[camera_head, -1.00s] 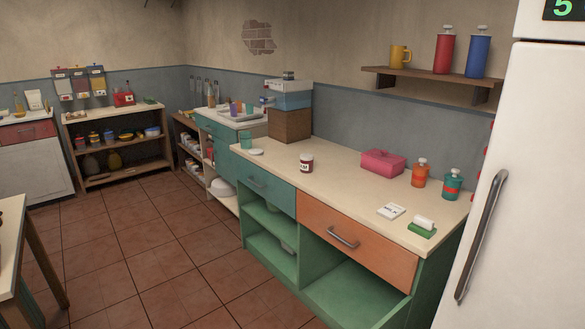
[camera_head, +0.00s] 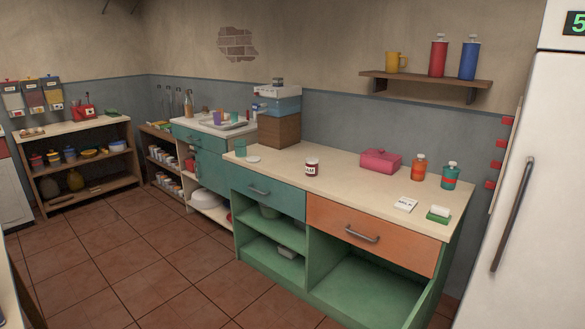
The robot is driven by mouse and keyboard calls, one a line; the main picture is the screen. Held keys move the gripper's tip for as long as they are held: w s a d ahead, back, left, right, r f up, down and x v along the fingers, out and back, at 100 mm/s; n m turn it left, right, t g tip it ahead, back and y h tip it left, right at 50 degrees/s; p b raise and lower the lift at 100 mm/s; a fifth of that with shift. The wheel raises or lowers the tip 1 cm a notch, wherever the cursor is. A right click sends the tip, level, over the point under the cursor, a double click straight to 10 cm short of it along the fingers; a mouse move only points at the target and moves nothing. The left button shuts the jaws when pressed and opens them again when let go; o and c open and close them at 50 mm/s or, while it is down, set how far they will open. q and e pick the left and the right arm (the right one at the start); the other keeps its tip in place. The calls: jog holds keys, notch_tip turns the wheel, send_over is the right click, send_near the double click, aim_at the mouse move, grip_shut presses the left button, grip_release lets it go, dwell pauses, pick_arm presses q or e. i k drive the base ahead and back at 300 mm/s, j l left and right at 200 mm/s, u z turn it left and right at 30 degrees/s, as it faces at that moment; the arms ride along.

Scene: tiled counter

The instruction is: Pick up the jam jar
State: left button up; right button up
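The jam jar (camera_head: 311,167) is small, with a dark red lid and a white label. Neither of my grippers shows in the head view.
A pink box (camera_head: 380,161), an orange bottle (camera_head: 418,168) and a teal bottle (camera_head: 449,176) stand right of the jar. A white card (camera_head: 405,204) and a green block (camera_head: 438,214) lie at the right. A brown box (camera_head: 279,131) stands back left. A white fridge (camera_head: 535,150) bounds the right.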

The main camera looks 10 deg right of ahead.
aim_at(312, 163)
jog(key=i+j, duration=0.9)
jog(key=i+j+u, duration=0.05)
